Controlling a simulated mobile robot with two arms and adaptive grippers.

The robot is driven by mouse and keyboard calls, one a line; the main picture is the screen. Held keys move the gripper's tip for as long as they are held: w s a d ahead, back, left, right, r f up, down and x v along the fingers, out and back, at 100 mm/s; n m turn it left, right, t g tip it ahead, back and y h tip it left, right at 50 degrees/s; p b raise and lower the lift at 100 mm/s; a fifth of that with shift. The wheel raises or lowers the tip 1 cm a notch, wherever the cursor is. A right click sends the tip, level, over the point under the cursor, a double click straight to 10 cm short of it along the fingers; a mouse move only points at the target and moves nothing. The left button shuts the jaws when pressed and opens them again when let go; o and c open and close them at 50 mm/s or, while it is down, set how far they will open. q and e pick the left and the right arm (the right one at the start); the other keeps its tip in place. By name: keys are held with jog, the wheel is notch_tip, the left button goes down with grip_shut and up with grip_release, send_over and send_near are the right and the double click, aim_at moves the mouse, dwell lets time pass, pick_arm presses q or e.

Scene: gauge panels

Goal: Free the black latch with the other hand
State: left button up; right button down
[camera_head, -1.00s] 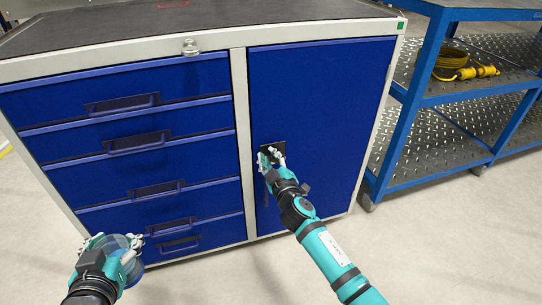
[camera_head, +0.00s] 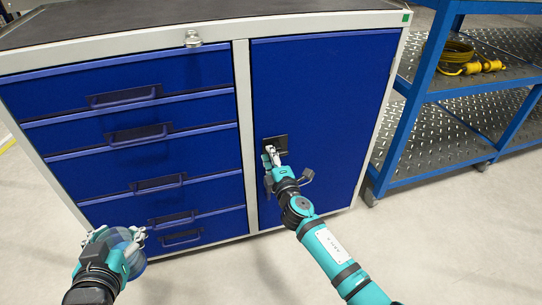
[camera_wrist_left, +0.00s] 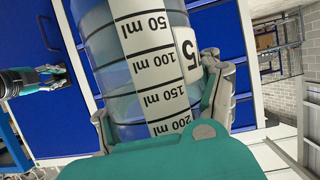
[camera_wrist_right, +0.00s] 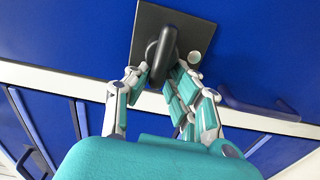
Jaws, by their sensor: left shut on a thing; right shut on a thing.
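The black latch (camera_wrist_right: 158,52) sits on a dark square plate (camera_wrist_right: 192,36) on the blue cabinet door (camera_head: 325,90). My right gripper (camera_head: 272,157) is at the plate. My left gripper (camera_head: 117,240) is shut around a clear bluish measuring beaker (camera_head: 135,248), held in front of the drawers. The left wrist view shows the beaker's white millilitre scale (camera_wrist_left: 150,70) upside down between the fingers. Part of the latch is hidden by my gripper in the head view.
Blue drawers (camera_head: 70,85) with dark handles fill the cabinet's left side, and a round lock (camera_head: 192,38) sits at its top edge. A blue shelf rack (camera_head: 405,110) with a coiled yellow cable (camera_head: 455,55) stands at the right. The floor in front is clear.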

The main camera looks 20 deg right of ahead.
jog(key=shift+w+d+r+n, duration=0.2)
jog(key=shift+r+n, duration=0.1)
jog(key=shift+r, duration=0.2)
jog(key=c, duration=1.2)
grip_release()
jog(key=shift+s, duration=0.15)
jog(key=shift+o, duration=0.9)
jog(key=shift+a+f, duration=0.1)
jog(key=shift+f, duration=0.05)
jog(key=s, duration=1.2)
jog(key=shift+d, duration=0.2)
